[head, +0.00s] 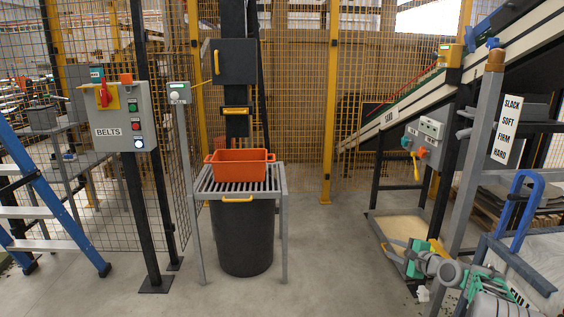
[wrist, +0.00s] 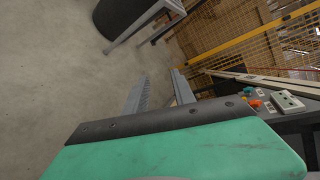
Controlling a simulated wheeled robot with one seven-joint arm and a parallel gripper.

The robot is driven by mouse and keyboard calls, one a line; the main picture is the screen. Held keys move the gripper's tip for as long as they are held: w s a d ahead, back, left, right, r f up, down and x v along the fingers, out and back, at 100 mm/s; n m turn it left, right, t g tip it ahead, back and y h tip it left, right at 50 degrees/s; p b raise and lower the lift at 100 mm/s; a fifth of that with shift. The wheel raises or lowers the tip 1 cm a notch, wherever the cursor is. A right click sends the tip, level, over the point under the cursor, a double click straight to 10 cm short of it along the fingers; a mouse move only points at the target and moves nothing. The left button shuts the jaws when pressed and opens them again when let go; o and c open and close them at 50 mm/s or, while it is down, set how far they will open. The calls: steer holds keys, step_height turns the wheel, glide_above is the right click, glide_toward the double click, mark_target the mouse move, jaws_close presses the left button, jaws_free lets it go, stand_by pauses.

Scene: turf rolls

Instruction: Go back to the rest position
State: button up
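My gripper (head: 392,250) is at the lower right in the head view, low beside the sand-coloured tray under the belt frame. In the wrist view its two grey fingers (wrist: 161,77) stand apart with a gap between them, and nothing shows in the gap. The gripper is open and empty. Beyond the fingers lies bare concrete floor. My arm reaches in from the lower right corner of the head view.
An orange crate (head: 240,166) sits on a slatted stand over a black bin (head: 242,236). A BELTS control box (head: 122,117), a blue ladder (head: 48,200) and a blue-handled cart (head: 525,215) flank the clear middle floor. An inclined conveyor (head: 430,95) and control box (head: 425,140) stand right.

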steer(key=s+a+r+n+g+h+p, duration=0.1)
steer(key=s+a+r+n+g+p, duration=0.2)
steer(key=s+a+r+n+p, duration=0.5)
steer(key=s+a+r+n+g+h+p, duration=0.1)
steer(key=s+a+r+n+g+p, duration=0.15)
steer(key=s+a+r+p, duration=0.7)
steer(key=s+a+r+n+g+h+p, duration=0.1)
steer(key=s+r+n, duration=0.1)
steer(key=s, duration=0.6)
steer(key=s+a+r+n+g+p, duration=0.2)
steer(key=s+r, duration=0.3)
steer(key=s, duration=0.3)
steer(key=s+a+r+n+g+h+p, duration=0.1)
steer(key=s+r+n, duration=0.3)
steer(key=s, duration=0.5)
steer(key=shift+a+r+g+h+p, duration=0.15)
steer(key=shift+a+g+h+p, duration=0.25)
steer(key=shift+p, duration=0.35)
steer(key=shift+d, duration=0.1)
